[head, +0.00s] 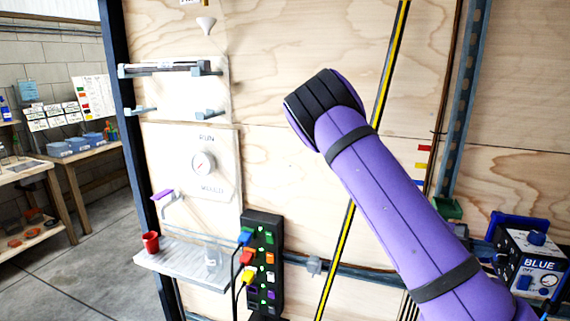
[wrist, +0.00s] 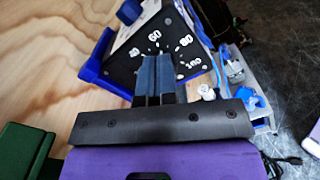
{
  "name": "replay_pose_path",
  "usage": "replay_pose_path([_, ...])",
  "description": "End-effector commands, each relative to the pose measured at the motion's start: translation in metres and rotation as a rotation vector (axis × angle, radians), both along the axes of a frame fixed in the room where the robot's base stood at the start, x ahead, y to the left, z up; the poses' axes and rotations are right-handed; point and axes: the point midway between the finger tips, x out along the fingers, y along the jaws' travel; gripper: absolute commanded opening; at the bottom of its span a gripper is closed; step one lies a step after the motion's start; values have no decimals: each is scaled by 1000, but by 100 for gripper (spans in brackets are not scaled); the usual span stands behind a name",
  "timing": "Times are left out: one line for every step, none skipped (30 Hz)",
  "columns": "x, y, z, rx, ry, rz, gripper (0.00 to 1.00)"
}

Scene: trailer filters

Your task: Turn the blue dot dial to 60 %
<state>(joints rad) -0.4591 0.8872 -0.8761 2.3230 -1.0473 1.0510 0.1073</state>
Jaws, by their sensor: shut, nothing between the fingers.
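In the wrist view, the box's black scale face (wrist: 192,52) shows 60, 80 and 100, with another number partly covered at left. My gripper (wrist: 160,58) is shut and empty, its blue-grey fingertips in front of the scale below the 60. The fingers cover the middle of the scale, so I cannot read the dial's pointer or tell whether they touch it. A blue knob (wrist: 129,12) also shows at the top.
A blue holder (wrist: 95,62) surrounds the box's left side. A green block (wrist: 24,150) is at lower left. Small white and blue parts (wrist: 250,100) are at right. A black socket strip (head: 263,262) with coloured plugs and a shelf (head: 190,265) with a red cup (head: 151,242) stand left.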

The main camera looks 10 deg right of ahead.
Motion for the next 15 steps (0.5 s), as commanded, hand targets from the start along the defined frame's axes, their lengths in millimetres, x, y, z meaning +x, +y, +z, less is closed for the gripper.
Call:
replay_pose_path([-3,-5,0,0,1,-3,0])
replay_pose_path([-5,-8,0,0,1,-1,0])
replay_pose_path([-7,-11,0,1,1,-1,0])
replay_pose_path([-8,-13,0,1,-1,-2,0])
replay_pose_path([-10,-15,0,0,-1,-2,0])
replay_pose_path([-11,-18,0,0,0,-1,0])
replay_pose_path([-12,-19,0,-1,0,0,0])
replay_pose_path([-13,-20,0,-1,0,0,0])
replay_pose_path([-14,-22,0,-1,0,0,0])
replay_pose_path([-14,-23,0,0,0,-1,0])
replay_pose_path([-15,-24,0,0,0,-1,0])
replay_pose_path([-16,-25,0,0,0,-2,0])
replay_pose_path([-16,-25,0,0,-1,-3,0])
replay_pose_path([-17,-26,0,-1,-1,-4,0])
replay_pose_path([-17,-26,0,0,-1,-4,0])
